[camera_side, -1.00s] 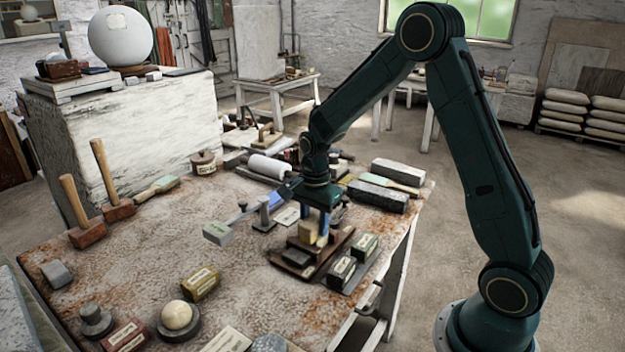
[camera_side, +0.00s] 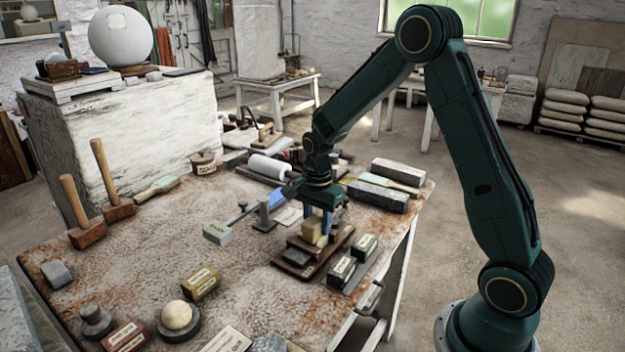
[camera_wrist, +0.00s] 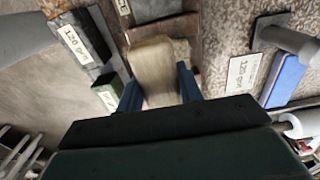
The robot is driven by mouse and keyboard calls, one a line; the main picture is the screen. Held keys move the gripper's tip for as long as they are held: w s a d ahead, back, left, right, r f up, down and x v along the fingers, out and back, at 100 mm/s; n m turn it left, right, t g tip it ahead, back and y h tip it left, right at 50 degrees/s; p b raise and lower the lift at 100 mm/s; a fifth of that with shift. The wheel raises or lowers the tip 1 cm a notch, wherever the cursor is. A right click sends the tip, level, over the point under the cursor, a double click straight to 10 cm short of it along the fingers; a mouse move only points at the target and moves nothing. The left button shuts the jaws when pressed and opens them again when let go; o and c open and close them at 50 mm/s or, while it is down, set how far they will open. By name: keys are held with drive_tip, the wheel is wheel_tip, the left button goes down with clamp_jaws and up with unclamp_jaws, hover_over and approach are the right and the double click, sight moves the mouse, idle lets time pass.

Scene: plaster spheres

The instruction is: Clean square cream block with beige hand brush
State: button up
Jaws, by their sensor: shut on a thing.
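My gripper (camera_side: 320,228) is over the brown board on the table's right side. Its blue fingers are shut on the beige hand brush (camera_wrist: 154,72), which also shows in the side view (camera_side: 312,230). The square cream block (camera_wrist: 181,50) shows just beyond the brush in the wrist view, mostly hidden by it. In the side view, the brush and fingers sit low against the block (camera_side: 320,242). I cannot tell exactly how much of the brush touches it. The brown wooden board (camera_side: 296,270) lies beneath them.
Dark labelled blocks (camera_side: 341,271) (camera_side: 365,247) stand right of the board, close to the gripper. Mallets (camera_side: 88,235) and a ball on a base (camera_side: 177,316) are farther off. The table's middle left is clear.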

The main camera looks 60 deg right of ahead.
sight(310, 223)
drive_tip(key=shift+d, duration=0.15)
drive_tip(key=shift+d, duration=0.4)
drive_tip(key=shift+a, duration=0.1)
drive_tip(key=shift+a, duration=1.05)
drive_tip(key=shift+a, duration=1.05)
drive_tip(key=shift+d+f, duration=0.1)
drive_tip(key=shift+d, duration=1)
drive_tip(key=shift+d, duration=0.1)
